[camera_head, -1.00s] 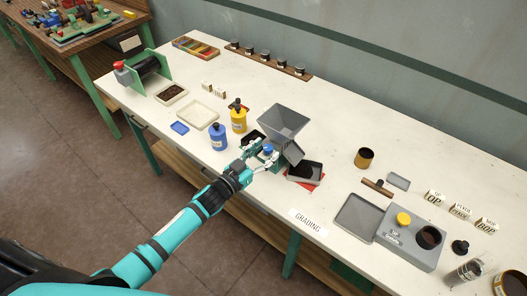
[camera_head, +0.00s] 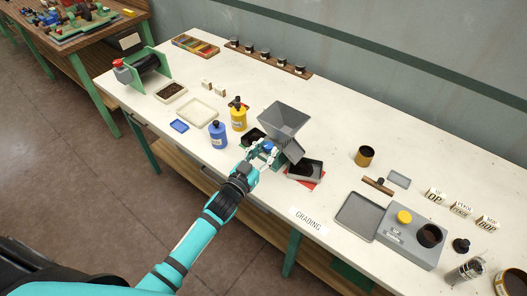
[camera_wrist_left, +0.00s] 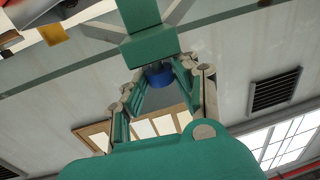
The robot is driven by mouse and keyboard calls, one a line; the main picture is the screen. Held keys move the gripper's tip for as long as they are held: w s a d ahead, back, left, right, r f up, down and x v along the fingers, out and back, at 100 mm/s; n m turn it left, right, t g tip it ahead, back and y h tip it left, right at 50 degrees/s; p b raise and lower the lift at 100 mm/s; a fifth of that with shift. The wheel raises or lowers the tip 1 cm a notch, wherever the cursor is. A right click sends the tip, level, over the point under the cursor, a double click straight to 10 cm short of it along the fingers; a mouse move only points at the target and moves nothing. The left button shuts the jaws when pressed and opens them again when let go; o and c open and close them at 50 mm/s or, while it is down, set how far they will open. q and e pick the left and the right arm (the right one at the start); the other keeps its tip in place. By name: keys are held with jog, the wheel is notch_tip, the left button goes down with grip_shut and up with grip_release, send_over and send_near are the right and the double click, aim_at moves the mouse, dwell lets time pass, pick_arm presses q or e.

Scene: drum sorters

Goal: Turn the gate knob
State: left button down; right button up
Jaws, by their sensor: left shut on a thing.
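The gate knob is a small blue knob (camera_head: 270,146) on the front of a green stand under a grey hopper (camera_head: 284,121). My left gripper (camera_head: 263,150) is at the knob and shut on it. In the left wrist view the blue knob (camera_wrist_left: 160,76) shows between the two finger ends, below a green block (camera_wrist_left: 148,45) of the stand. The fingers partly hide the knob in the head view. My right gripper is not in view.
A blue bottle (camera_head: 217,136) and a yellow bottle (camera_head: 238,117) stand left of the hopper. A black tray (camera_head: 305,170) on a red mat sits to its right. A grey device with a yellow button (camera_head: 403,217) stands farther right. The bench front edge is close below my gripper.

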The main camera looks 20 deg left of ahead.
pick_arm(q)
jog(key=shift+d+n+y+b, duration=0.15)
jog(key=shift+n+y+b, duration=0.4)
jog(key=shift+y, duration=0.35)
jog(key=shift+d+n+y+b, duration=0.15)
jog(key=shift+n+y+b, duration=0.2)
jog(key=shift+n+y, duration=0.45)
jog(key=shift+r+y, duration=0.1)
jog(key=shift+y, duration=0.2)
jog(key=c, duration=1)
grip_release()
jog(key=shift+s, duration=0.2)
jog(key=s, duration=1.1)
jog(key=shift+s, duration=0.35)
